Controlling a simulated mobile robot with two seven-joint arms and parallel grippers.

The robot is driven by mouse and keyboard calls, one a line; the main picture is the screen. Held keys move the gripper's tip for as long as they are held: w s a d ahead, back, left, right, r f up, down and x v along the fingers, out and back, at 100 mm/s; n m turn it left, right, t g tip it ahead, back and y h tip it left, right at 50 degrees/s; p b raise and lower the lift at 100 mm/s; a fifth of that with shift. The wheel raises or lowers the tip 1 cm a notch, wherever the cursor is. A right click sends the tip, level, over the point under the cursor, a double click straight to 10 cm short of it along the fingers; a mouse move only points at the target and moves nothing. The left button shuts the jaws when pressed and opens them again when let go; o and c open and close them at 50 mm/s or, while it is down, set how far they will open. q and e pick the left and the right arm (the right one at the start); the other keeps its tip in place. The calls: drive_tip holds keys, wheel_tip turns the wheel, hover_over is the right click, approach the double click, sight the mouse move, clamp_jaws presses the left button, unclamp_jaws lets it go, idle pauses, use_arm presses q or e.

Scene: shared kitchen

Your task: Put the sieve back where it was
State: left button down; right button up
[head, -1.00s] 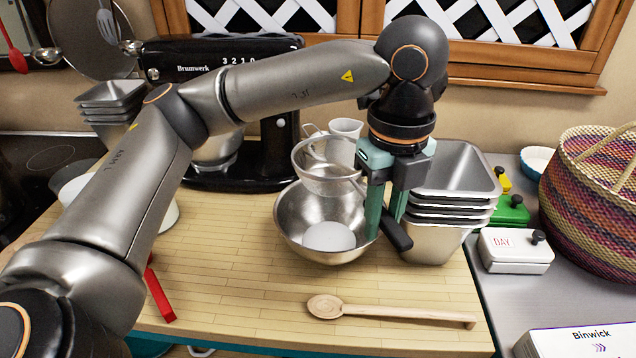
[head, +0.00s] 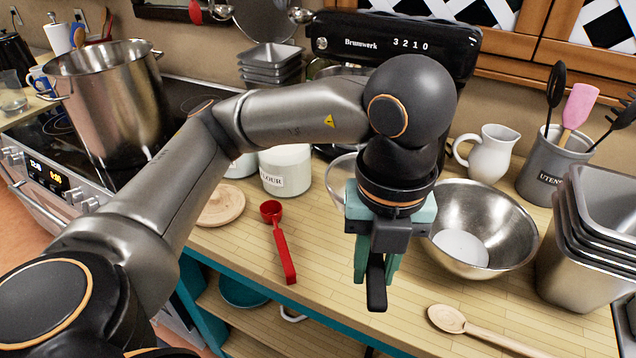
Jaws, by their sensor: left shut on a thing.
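My left gripper (head: 377,268), with teal fingers, points down over the front of the wooden counter. It is shut on the sieve's dark handle (head: 376,290), which sticks out toward me. The sieve (head: 340,182) shows only in part as a round mesh bowl with a metal rim to the left of my wrist; the rest is hidden behind the gripper. The sieve is beside the steel mixing bowl (head: 508,228), not over it. White powder (head: 460,248) lies in that bowl. My right gripper is out of view.
A flour canister (head: 285,172), a round wooden lid (head: 221,206) and a red measuring spoon (head: 281,246) are at left. The mixer (head: 400,42) stands behind. A white jug (head: 487,153), utensil crock (head: 545,178), stacked tins (head: 590,250) and wooden spoon (head: 447,318) are at right. Counter between red spoon and gripper is clear.

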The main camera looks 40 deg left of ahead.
use_arm(q)
drive_tip(key=shift+s+a+f, duration=0.1)
drive_tip(key=shift+s+a, duration=0.2)
drive_tip(key=w+a+f, duration=0.2)
drive_tip(key=w+f, duration=0.1)
drive_tip(key=w+a+f, duration=0.3)
drive_tip(key=w, duration=0.1)
drive_tip(key=w+a+f, duration=0.3)
drive_tip(key=shift+w+a+f, duration=0.1)
drive_tip(key=shift+w+f, duration=0.1)
drive_tip(key=shift+w, duration=0.1)
drive_tip(key=f, duration=0.1)
drive_tip(key=f+p, duration=0.1)
drive_tip(key=f, duration=0.1)
drive_tip(key=shift+w+a+f, duration=0.1)
drive_tip(key=shift+w+a, duration=0.05)
drive_tip(key=shift+w, duration=0.05)
drive_tip(key=shift+f, duration=0.2)
